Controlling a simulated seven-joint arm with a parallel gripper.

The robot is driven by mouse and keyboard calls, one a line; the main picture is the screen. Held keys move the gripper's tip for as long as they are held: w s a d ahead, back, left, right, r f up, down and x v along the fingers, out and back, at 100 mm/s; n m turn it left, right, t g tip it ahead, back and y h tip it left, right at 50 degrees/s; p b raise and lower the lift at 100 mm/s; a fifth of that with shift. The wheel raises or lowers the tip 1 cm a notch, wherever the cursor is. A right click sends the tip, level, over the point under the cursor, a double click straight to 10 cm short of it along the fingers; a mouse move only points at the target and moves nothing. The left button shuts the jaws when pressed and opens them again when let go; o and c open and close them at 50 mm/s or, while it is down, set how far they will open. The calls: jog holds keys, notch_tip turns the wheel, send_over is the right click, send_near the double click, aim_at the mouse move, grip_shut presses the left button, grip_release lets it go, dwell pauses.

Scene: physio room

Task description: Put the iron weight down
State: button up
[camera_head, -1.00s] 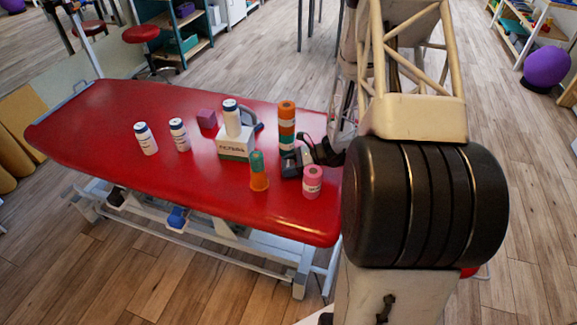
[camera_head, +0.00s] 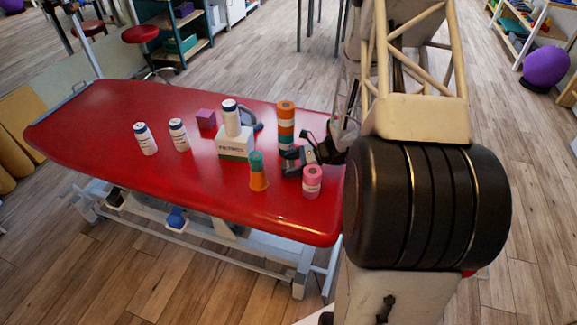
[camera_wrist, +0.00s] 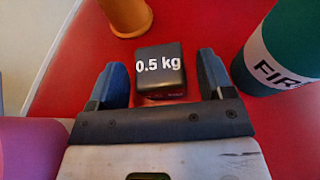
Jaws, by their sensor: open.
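The iron weight (camera_wrist: 160,70) is a small black block marked "0.5 kg" in white. In the wrist view it rests on the red couch top (camera_wrist: 70,85) between the two blue-grey fingers of my gripper (camera_wrist: 162,72). The fingers are open, with a narrow gap visible on each side of the weight. In the head view my gripper (camera_head: 299,158) is low over the right end of the red couch (camera_head: 90,130). The weight is small, dark and hard to separate from the fingers there.
A white-green box (camera_head: 236,143) carries a bottle (camera_head: 231,117). Two more bottles and a purple cube (camera_head: 206,119) stand farther left. The left couch end is clear.

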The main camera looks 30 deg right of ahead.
jog(key=v, duration=1)
jog(key=shift+d+r, duration=0.2)
jog(key=shift+d, duration=0.05)
jog(key=shift+r, duration=0.1)
dwell(0.6)
jog(key=s+a+r+n+g+h, duration=0.25)
jog(key=a+r+n, duration=0.35)
jog(key=a+r, duration=0.35)
jog(key=s+a+r+n+g+h, duration=0.25)
jog(key=s+a+r+n, duration=0.2)
jog(key=a+r, duration=0.5)
jog(key=s+a+r+n+t+h, duration=0.1)
jog(key=s+a+r+n+h, duration=0.2)
jog(key=s+r+n, duration=0.3)
jog(key=s+a+r+n+t+h, duration=0.1)
jog(key=s+a+r+n+h, duration=0.3)
jog(key=s, duration=0.9)
notch_tip(320, 180, up, 4)
jog(key=shift+s+n+h, duration=0.3)
jog(key=shift+n+h, duration=0.1)
jog(key=shift+n, duration=0.55)
